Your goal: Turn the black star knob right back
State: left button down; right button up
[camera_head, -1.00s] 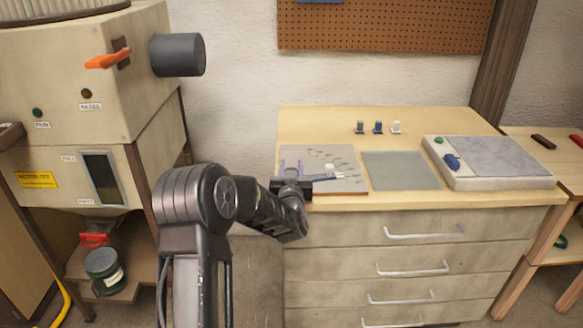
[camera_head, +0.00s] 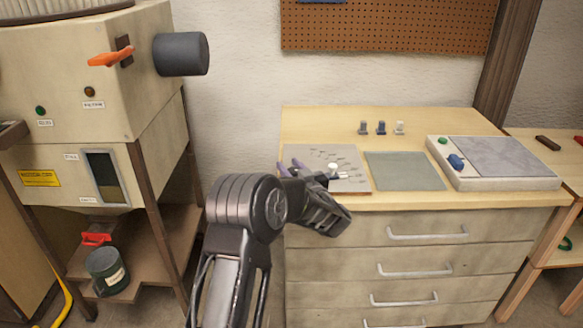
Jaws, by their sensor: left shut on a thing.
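My left gripper (camera_head: 310,178) is at the front left of the grey board (camera_head: 355,184) on the bench. It is shut with its fingers low over the board. The black star knob is not clearly seen; the gripper and wrist cover the place where the fingers close, and its turn cannot be read. Purple prongs (camera_head: 298,164) stand beside the gripper on the board. A small white round part (camera_head: 333,167) sits just right of the fingers. My right gripper is not in view.
A plain grey-green mat (camera_head: 405,171) lies right of the board, then a box with a grey top and blue knob (camera_head: 456,162). Several small pegs (camera_head: 381,128) stand behind. A hopper machine (camera_head: 75,110) stands left. Drawers with handles (camera_head: 428,233) are below.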

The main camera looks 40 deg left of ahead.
pick_arm(q)
jog(key=shift+n+g+y, duration=0.3)
jog(key=shift+g, duration=0.1)
jog(key=c, duration=1)
grip_release()
jog(key=shift+s, duration=0.1)
jog(key=b+v, duration=0.1)
jog(key=v, duration=0.5)
jog(key=shift+d, duration=0.1)
jog(key=shift+v, duration=0.75)
